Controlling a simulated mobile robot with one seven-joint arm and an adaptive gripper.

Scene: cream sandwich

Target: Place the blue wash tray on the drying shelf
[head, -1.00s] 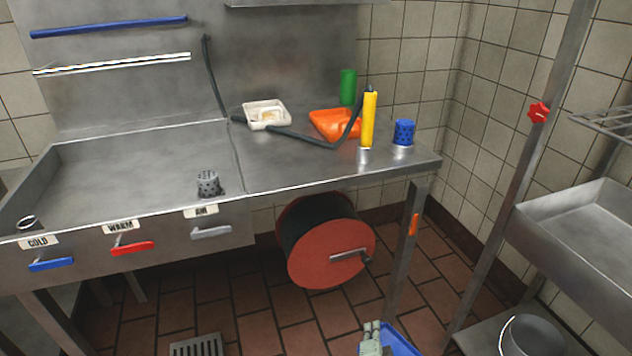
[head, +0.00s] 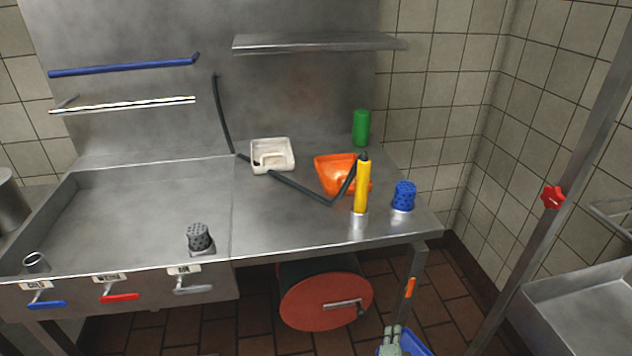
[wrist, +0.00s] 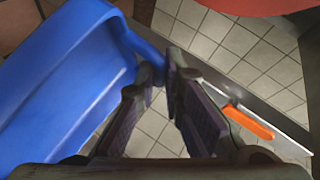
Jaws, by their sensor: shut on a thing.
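The blue wash tray (head: 416,344) shows only in part at the bottom edge of the head view, in front of the steel counter. In the wrist view the tray (wrist: 60,85) fills the left side, tilted, with the floor below it. My gripper (wrist: 158,78) is shut on the tray's rim at its right corner; it also shows at the bottom of the head view (head: 392,340). A bare steel shelf (head: 318,43) is on the wall above the counter. Which shelf is the drying shelf is not marked.
On the counter (head: 290,225) stand a white tray (head: 285,149), an orange tray (head: 330,176), a yellow-handled hose (head: 361,187), a green cylinder (head: 361,128) and a blue perforated cup (head: 404,195). A steel post (head: 560,170) and a wire rack (head: 612,215) are at the right.

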